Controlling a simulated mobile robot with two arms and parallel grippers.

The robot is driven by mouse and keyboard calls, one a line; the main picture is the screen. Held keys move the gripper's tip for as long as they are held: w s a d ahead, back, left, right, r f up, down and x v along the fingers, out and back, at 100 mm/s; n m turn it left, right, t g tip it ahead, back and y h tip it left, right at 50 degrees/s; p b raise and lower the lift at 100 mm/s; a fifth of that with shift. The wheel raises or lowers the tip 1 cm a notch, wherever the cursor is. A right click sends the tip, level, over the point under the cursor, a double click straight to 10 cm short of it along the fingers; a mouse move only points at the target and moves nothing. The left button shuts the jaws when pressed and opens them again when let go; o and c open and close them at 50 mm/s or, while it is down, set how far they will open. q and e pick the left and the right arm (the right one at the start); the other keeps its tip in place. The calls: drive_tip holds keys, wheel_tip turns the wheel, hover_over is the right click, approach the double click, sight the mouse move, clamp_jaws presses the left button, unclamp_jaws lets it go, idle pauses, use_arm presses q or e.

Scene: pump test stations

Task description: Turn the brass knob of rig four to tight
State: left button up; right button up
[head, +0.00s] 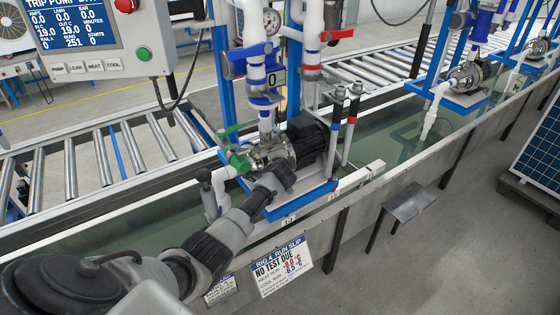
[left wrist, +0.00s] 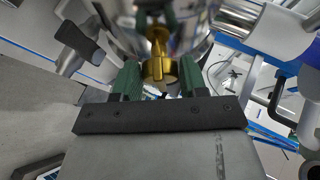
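The rig four pump (head: 275,150) stands on a blue-edged base over the water trough in the head view. My left arm comes in from the lower left and ends at the pump; its fingertips cannot be made out there. In the left wrist view the brass knob (left wrist: 160,69) sits below the shiny pump housing (left wrist: 185,30). The green fingers of my left gripper (left wrist: 161,75) are on either side of the knob, very close to it. Whether they press on it cannot be told. My right gripper is not in view.
A slip (head: 281,267) on the trough reads "Rig 4 run slip, no test due". A control panel (head: 105,35) with a screen and a red button hangs at upper left. A roller conveyor (head: 100,155) runs behind the trough. A small grey step (head: 408,203) stands in front.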

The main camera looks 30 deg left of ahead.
use_arm(q)
drive_tip(key=o, duration=0.4)
drive_tip(key=v, duration=1.1)
idle(0.3)
